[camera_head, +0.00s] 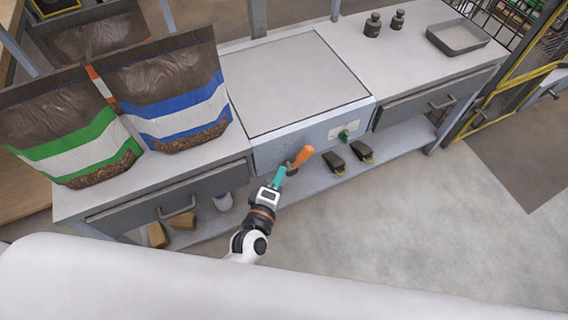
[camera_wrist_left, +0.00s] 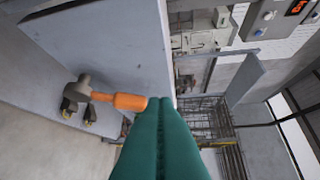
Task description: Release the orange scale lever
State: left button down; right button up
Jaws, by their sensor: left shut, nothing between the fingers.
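The orange scale lever (camera_head: 302,156) sticks out from the front face of the scale (camera_head: 310,85), below its flat plate. In the left wrist view the lever (camera_wrist_left: 128,101) shows an orange handle on a dark mount. My left gripper (camera_head: 279,176) has teal fingers, shut and empty, just left of and below the lever in the head view. In the left wrist view the fingertips (camera_wrist_left: 160,103) are close to the end of the handle; I cannot tell whether they touch it. My right gripper is not in view.
Bags with a green band (camera_head: 68,140) and a blue band (camera_head: 175,105) stand left of the scale. A green knob (camera_head: 345,135) sits right of the lever. Dark weights (camera_head: 373,25) and a grey tray (camera_head: 457,38) are on the right counter. The floor in front is clear.

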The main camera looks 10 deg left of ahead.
pick_arm(q)
jog(key=shift+s+a+r, duration=0.1)
jog(key=shift+s+r, duration=0.1)
jog(key=shift+s, duration=0.3)
jog(key=shift+s+r, duration=0.15)
jog(key=shift+s, duration=0.3)
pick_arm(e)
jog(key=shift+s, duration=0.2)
pick_arm(q)
jog(key=s+a+f+m+g+p, duration=0.15)
jog(key=s+f+m+g, duration=0.35)
jog(key=f, duration=0.7)
jog(key=s+a+f+m+g+p, duration=0.1)
jog(key=s+a+f+m+g, duration=0.3)
jog(key=s+f, duration=0.6)
jog(key=s+a+f+m+g+y, duration=0.1)
jog(key=s+a+f+m+g, duration=0.2)
jog(key=s, duration=0.6)
jog(key=s+a+f+m+g+y+p, duration=0.1)
jog(key=s+a+f+m, duration=0.4)
jog(key=s+f, duration=0.5)
jog(key=shift+a+f+g+y, duration=0.3)
jog(key=shift+a+g+y, duration=0.3)
jog(key=shift+a+g, duration=0.6)
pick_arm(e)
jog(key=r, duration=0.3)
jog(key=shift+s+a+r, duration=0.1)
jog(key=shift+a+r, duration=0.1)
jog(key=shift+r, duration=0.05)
